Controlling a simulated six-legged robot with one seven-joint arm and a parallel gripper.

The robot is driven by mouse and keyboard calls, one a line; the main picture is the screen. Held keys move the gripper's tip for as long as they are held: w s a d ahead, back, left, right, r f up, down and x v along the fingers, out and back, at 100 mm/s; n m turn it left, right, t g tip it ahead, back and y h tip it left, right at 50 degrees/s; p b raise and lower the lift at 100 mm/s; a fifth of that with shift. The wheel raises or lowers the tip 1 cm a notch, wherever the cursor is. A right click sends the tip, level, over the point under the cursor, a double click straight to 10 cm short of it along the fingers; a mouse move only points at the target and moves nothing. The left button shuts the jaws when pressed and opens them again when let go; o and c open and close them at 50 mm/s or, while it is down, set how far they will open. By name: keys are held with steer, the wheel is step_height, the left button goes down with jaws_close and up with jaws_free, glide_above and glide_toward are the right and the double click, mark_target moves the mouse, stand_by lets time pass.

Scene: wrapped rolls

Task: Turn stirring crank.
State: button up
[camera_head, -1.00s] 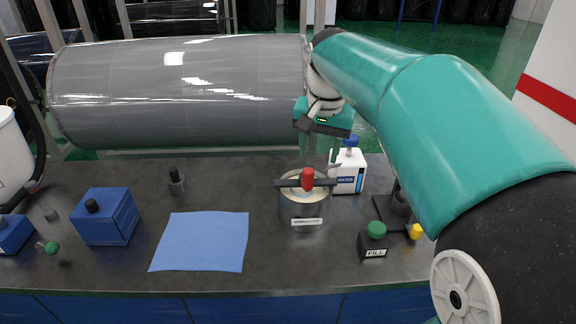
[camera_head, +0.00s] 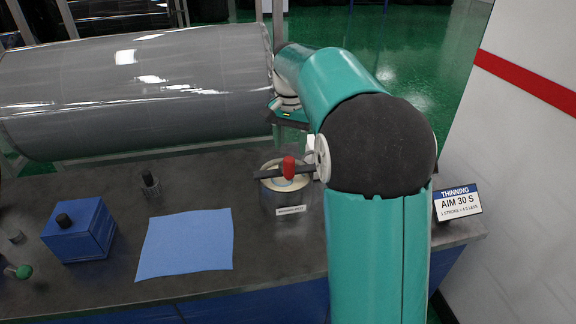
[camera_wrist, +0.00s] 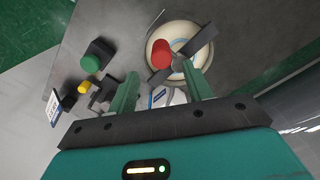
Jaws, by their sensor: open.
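The stirring crank is a dark flat bar with an upright red knob (camera_head: 289,167), set across the top of a grey metal pot (camera_head: 282,200) with pale contents. In the wrist view the red knob (camera_wrist: 161,54) and the dark crank bar (camera_wrist: 197,40) lie beyond the fingertips. My gripper (camera_wrist: 160,88) is open, its two green fingers apart with the knob ahead of the gap and not between them. In the head view my arm hides most of the gripper, which is behind and above the pot.
A blue sheet (camera_head: 185,244) and a blue box (camera_head: 78,231) lie left of the pot. In the wrist view a green-topped button (camera_wrist: 91,63) stands left of the fingers. A large grey wrapped roll (camera_head: 140,90) spans behind the bench. A sign (camera_head: 457,202) stands at right.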

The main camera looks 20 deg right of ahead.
mark_target(289, 158)
step_height(289, 158, down, 8)
steer(key=shift+a+r, duration=0.1)
steer(key=shift+a, duration=0.05)
jaws_close()
stand_by(0.3)
